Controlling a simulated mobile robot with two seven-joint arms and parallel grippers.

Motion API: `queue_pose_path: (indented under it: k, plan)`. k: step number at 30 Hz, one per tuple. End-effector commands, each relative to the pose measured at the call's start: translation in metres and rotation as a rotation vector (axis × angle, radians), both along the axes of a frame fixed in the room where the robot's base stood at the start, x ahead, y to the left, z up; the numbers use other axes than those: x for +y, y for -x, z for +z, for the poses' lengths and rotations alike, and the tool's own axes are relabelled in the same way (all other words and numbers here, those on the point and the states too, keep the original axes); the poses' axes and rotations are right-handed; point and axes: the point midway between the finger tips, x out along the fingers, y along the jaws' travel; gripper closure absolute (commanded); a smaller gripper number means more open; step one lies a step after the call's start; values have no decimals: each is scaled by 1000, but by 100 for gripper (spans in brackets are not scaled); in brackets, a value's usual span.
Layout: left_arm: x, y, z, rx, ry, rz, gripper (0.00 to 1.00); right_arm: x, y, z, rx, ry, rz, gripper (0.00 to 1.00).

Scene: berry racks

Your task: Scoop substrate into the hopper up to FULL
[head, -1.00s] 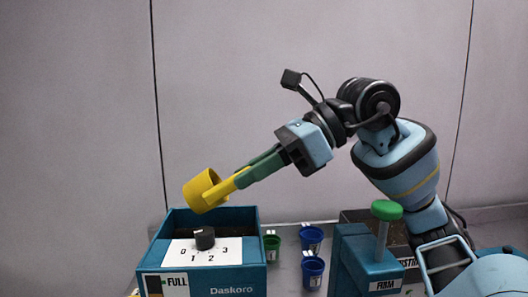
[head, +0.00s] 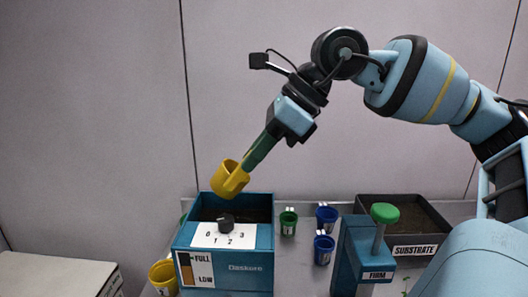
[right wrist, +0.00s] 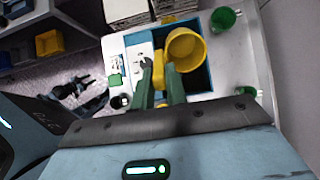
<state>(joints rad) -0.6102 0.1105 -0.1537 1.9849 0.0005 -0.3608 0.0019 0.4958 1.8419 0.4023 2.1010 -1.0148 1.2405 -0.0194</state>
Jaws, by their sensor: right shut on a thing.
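My right gripper (head: 262,148) is shut on the handle of the yellow scoop (head: 230,180) and holds it above the blue hopper (head: 250,262). The scoop is tilted, with its handle rising steeply to the right. In the right wrist view, the green fingers (right wrist: 160,85) grip it and the cup (right wrist: 185,48) shows a yellow inside with no dark substrate visible. The hopper has a dark interior, a dial marked 0 to 3 and a FULL/LOW gauge (head: 185,267) showing orange. The dark SUBSTRATE bin (head: 435,238) stands at the right. My left gripper is out of view.
A blue FIRM press (head: 352,258) with a green knob (head: 384,213) stands between hopper and bin. Small green (head: 288,222) and blue cups (head: 326,218) stand right of the hopper. A yellow cup (head: 163,276) stands at its left.

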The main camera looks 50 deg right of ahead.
Motion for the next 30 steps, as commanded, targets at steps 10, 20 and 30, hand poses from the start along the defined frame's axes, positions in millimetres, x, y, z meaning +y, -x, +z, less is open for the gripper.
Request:
queue_pose_path:
  k: [10,20,30]
  plan:
    - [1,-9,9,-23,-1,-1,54,9,-11,16,156,131,0,100]
    - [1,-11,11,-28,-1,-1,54,21,-25,24,331,269,0,100]
    - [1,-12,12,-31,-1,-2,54,30,-37,31,482,386,-1,100]
